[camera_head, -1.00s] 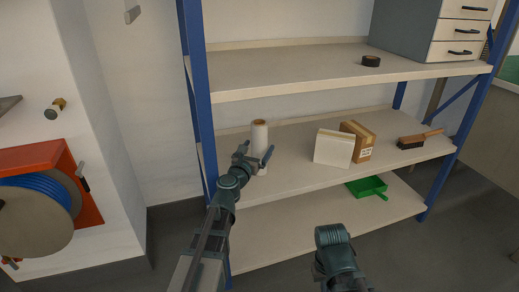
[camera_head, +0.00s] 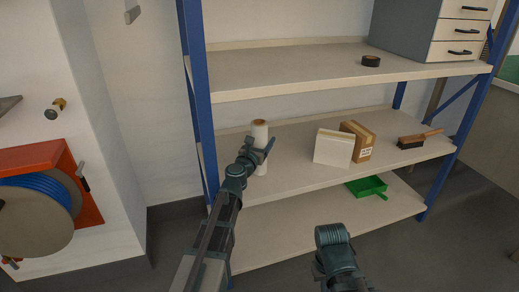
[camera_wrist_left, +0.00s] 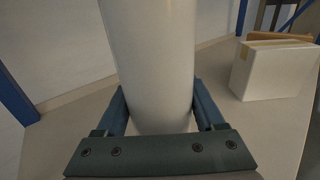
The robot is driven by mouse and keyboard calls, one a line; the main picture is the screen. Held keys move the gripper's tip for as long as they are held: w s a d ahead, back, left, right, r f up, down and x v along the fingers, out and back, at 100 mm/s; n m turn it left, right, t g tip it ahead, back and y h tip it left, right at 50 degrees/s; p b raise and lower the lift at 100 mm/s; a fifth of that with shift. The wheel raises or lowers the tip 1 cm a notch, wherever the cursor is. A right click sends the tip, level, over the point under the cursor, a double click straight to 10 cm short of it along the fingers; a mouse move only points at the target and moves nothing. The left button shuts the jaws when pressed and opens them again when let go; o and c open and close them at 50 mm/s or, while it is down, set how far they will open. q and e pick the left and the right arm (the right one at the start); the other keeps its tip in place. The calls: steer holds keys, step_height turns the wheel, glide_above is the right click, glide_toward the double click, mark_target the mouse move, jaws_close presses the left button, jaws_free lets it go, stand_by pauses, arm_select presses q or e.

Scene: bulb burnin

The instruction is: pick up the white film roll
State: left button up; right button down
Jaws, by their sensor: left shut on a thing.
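The white film roll (camera_head: 260,133) stands upright on the middle shelf, near the left blue post, with a brown core showing at its top. My left gripper (camera_head: 261,153) is shut on the roll, with one finger on each side. In the left wrist view the roll (camera_wrist_left: 152,60) fills the middle between the fingers of the left gripper (camera_wrist_left: 160,105). The roll's lower end is partly hidden by the gripper. The right arm's lower part shows at the bottom of the head view, but its fingers are not visible.
On the middle shelf (camera_head: 290,179), a white box (camera_head: 333,148), a cardboard box (camera_head: 358,140) and a brush (camera_head: 412,142) stand to the right. Black tape (camera_head: 371,61) lies on the shelf above. A green dustpan (camera_head: 368,187) is on the lower shelf. A blue post (camera_head: 199,110) is close left.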

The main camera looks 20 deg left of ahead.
arm_select(q)
jaws_close()
arm_select(e)
steer(key=shift+r, duration=0.1)
